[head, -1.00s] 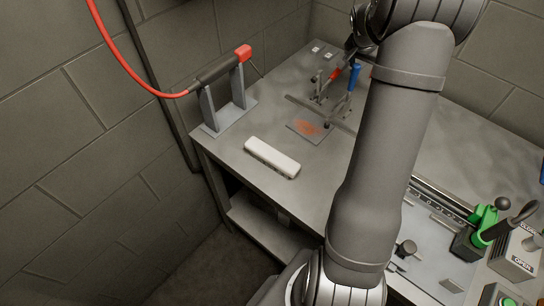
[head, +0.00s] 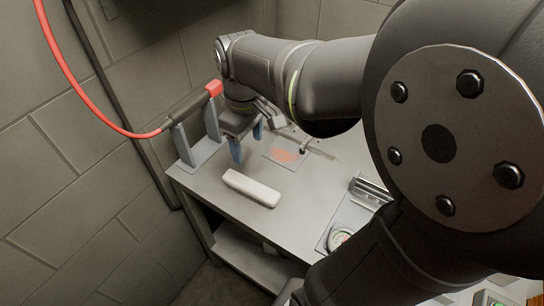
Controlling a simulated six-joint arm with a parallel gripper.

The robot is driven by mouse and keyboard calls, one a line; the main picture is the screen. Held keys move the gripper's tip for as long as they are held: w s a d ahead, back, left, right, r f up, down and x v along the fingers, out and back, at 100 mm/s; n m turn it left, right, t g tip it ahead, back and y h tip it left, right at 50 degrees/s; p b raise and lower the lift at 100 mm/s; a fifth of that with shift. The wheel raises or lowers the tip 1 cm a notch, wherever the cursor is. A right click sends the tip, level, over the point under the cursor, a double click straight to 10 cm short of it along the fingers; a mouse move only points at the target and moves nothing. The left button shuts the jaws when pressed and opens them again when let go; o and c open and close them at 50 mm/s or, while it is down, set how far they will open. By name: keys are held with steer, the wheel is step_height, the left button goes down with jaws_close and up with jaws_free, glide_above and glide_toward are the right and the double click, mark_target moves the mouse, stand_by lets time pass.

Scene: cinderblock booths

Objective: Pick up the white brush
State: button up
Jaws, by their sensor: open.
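The white brush (head: 251,188) lies flat on the grey table near its front left edge, running from upper left to lower right. My gripper (head: 247,144) is above the table just behind the brush, pointing down. Its two blue fingers are apart with nothing seen between them. The brush is in plain view, and the gripper looks clear of it.
A torch-like tool with a red end (head: 196,106) rests on an upright stand (head: 201,148) left of my gripper, trailing a red hose (head: 62,78). A plate with an orange patch (head: 286,154) lies behind the brush. A round dial (head: 341,237) sits at the right. Bare table surrounds the brush.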

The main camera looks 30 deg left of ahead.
glide_toward(250, 184)
steer(key=f, duration=0.5)
steer(key=shift+d, duration=0.25)
steer(key=shift+a+f, duration=0.1)
steer(key=shift+f, duration=2.7)
steer(key=c, duration=1.2)
